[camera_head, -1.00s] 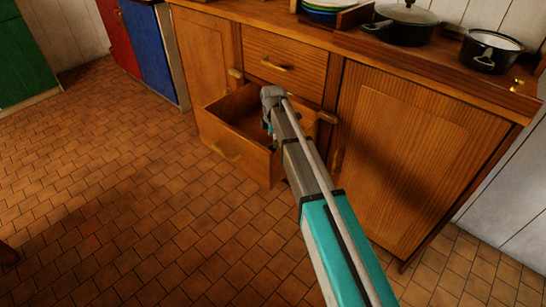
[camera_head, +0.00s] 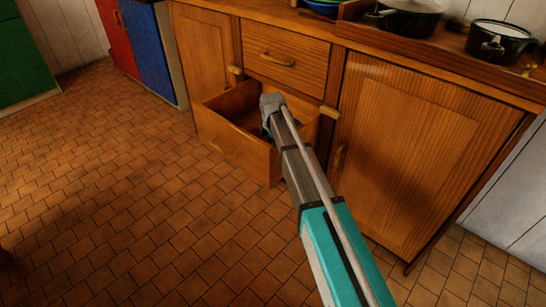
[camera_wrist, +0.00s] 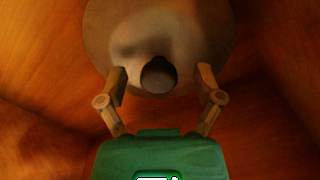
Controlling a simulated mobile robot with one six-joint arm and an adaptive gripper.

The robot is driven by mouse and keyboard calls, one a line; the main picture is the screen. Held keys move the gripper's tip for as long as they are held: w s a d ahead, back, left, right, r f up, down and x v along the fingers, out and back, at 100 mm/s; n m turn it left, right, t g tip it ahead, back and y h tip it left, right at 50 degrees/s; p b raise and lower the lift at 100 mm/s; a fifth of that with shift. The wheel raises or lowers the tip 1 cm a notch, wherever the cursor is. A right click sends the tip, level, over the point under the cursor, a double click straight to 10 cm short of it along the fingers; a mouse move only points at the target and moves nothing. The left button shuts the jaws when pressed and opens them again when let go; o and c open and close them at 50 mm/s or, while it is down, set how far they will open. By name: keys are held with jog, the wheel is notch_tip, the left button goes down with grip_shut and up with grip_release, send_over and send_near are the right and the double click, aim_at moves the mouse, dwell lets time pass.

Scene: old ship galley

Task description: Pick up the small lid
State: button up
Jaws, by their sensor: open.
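The small lid (camera_wrist: 205,40) lies in the open lower drawer (camera_head: 232,150). In the wrist view it is a round, greyish-brown disc with a dark round knob (camera_wrist: 158,75) at its near side. My gripper (camera_wrist: 160,78) is open, with one finger on each side of the knob and a gap on both sides. I cannot tell whether the fingertips touch the lid's surface. In the head view my arm reaches into the drawer and hides the lid and the fingers.
The drawer walls stand close around my gripper. A shut drawer (camera_head: 285,58) is above it and a cabinet door (camera_head: 410,155) is to the right. The tiled floor (camera_head: 100,210) in front is clear.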

jog(key=shift+f, duration=0.1)
jog(key=shift+c, duration=0.2)
dwell(0.4)
grip_shut()
